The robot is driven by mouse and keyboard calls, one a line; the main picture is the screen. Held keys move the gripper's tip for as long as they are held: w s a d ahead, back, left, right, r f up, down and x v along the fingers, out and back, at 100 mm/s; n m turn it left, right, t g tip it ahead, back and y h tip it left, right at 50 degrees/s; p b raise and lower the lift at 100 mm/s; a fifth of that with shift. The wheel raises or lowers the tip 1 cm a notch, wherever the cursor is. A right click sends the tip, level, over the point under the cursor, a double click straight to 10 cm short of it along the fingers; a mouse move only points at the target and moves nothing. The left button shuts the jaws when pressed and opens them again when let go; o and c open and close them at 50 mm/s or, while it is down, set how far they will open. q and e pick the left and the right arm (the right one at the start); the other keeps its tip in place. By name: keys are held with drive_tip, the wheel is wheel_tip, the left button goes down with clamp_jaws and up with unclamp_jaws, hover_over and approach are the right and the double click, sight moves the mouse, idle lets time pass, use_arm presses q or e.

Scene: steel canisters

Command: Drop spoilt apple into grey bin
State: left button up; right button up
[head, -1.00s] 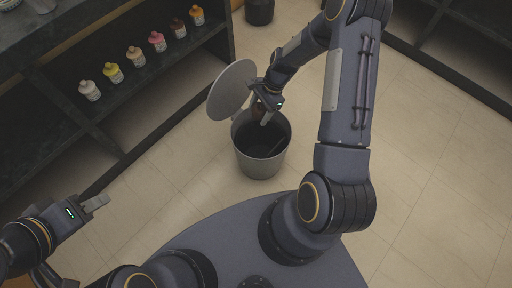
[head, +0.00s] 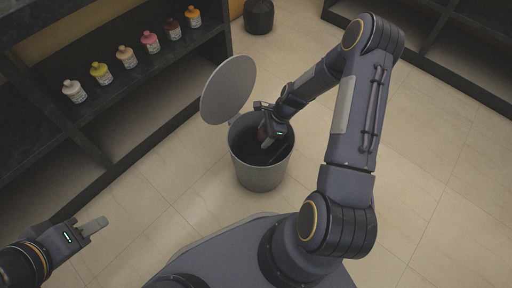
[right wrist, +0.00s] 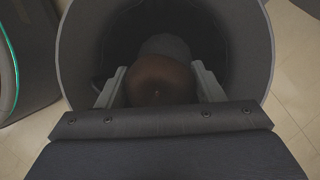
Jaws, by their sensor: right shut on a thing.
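The grey bin (head: 262,176) stands on the floor with its round lid (head: 229,90) tipped up at the back left. My right gripper (head: 265,138) reaches down into the bin's mouth. It is shut on the brown apple (right wrist: 160,80), which shows between the two fingers in the right wrist view, with the dark inside of the bin (right wrist: 262,60) around it. In the head view the apple (head: 263,131) is a small dark reddish patch, mostly hidden by the gripper. My left gripper (head: 95,226) is at the lower left, away from the bin; its finger opening is unclear.
A dark shelf (head: 100,110) on the left holds a row of several small bottles (head: 125,58). A dark container (head: 258,17) stands on the floor at the back. Another dark shelf (head: 470,55) is at the upper right. The floor right of the bin is clear.

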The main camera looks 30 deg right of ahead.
drive_tip(key=shift+f, duration=0.3)
drive_tip(key=o, duration=1.2)
drive_tip(key=shift+c, duration=0.2)
drive_tip(key=p+v, duration=0.3)
drive_tip(key=v, duration=0.5)
drive_tip(key=shift+w, duration=0.1)
